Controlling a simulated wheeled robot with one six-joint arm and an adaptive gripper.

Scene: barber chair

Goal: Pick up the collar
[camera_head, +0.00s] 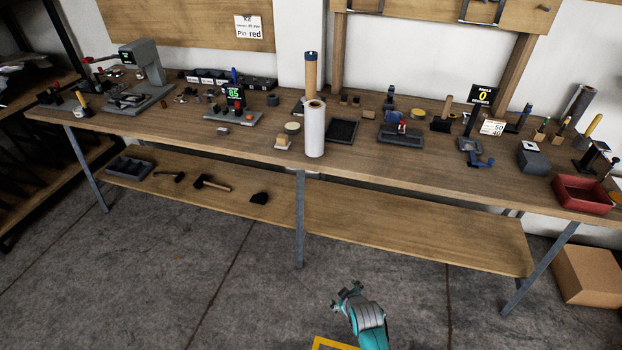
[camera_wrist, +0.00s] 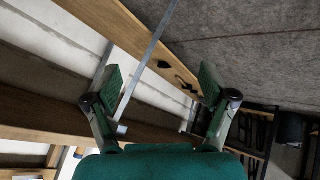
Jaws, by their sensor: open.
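I cannot tell for certain which of the small parts on the long wooden workbench (camera_head: 390,165) is the collar. Several small metal parts (camera_head: 188,93) lie on the left half of the bench, too small to tell apart. My gripper (camera_head: 347,290) is low over the floor in front of the bench, well apart from everything on it. In the wrist view my gripper (camera_wrist: 162,85) is open, with nothing between its fingers. That view is tilted and shows the lower shelf and floor, with no collar seen.
A white roll (camera_head: 314,130) stands at the bench's front edge. A grey press (camera_head: 143,65) stands at the left and a red tray (camera_head: 583,194) at the right. The lower shelf (camera_head: 400,235) holds a hammer (camera_head: 212,184). A cardboard box (camera_head: 588,274) is at right. The floor in front is clear.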

